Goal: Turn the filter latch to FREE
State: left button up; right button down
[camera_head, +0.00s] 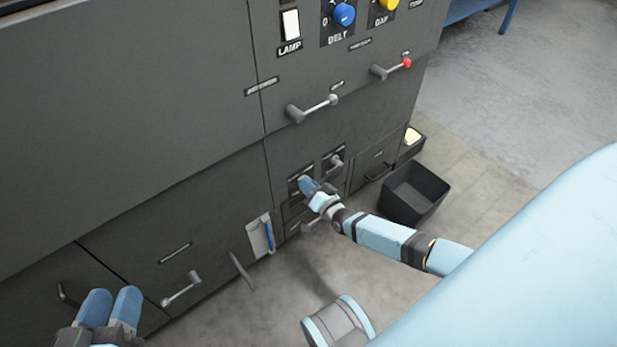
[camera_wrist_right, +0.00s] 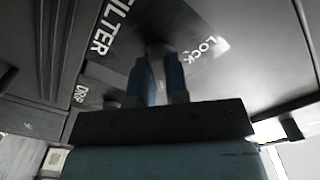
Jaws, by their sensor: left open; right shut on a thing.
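The filter latch is on the lower front of the dark machine, on a panel (camera_wrist_right: 215,75) marked FILTER and LOCK in the right wrist view. My right gripper (camera_head: 307,185) is at this panel and is shut on the latch; it also shows in the right wrist view (camera_wrist_right: 157,70), with its blue fingers close together. The fingers hide most of the latch, and its exact angle is unclear. A FREE mark cannot be made out. My left gripper (camera_head: 112,294) is open and empty at the lower left, in front of the machine.
A similar small lever (camera_head: 336,161) sits just right of my right gripper. A black bin (camera_head: 413,193) stands on the floor at right. A lower-left handle (camera_head: 182,290) is near my left gripper.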

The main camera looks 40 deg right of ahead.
jog(key=shift+m, duration=0.3)
dwell(0.4)
jog(key=c, duration=1.1)
grip_release()
pick_arm(q)
jog(key=shift+s+f, duration=0.1)
jog(key=shift+f, duration=0.05)
pick_arm(e)
jog(key=shift+s, duration=0.1)
pick_arm(q)
notch_tip(320, 180, up, 7)
jog(key=t+p, duration=0.2)
jog(key=p, duration=0.2)
jog(key=shift+a+f+n+t, duration=0.2)
jog(key=shift+n+t, duration=0.1)
jog(key=shift+n, duration=0.1)
pick_arm(e)
jog(key=s, duration=0.9)
jog(key=s+d, duration=0.1)
jog(key=s, duration=0.3)
jog(key=shift+s, duration=0.35)
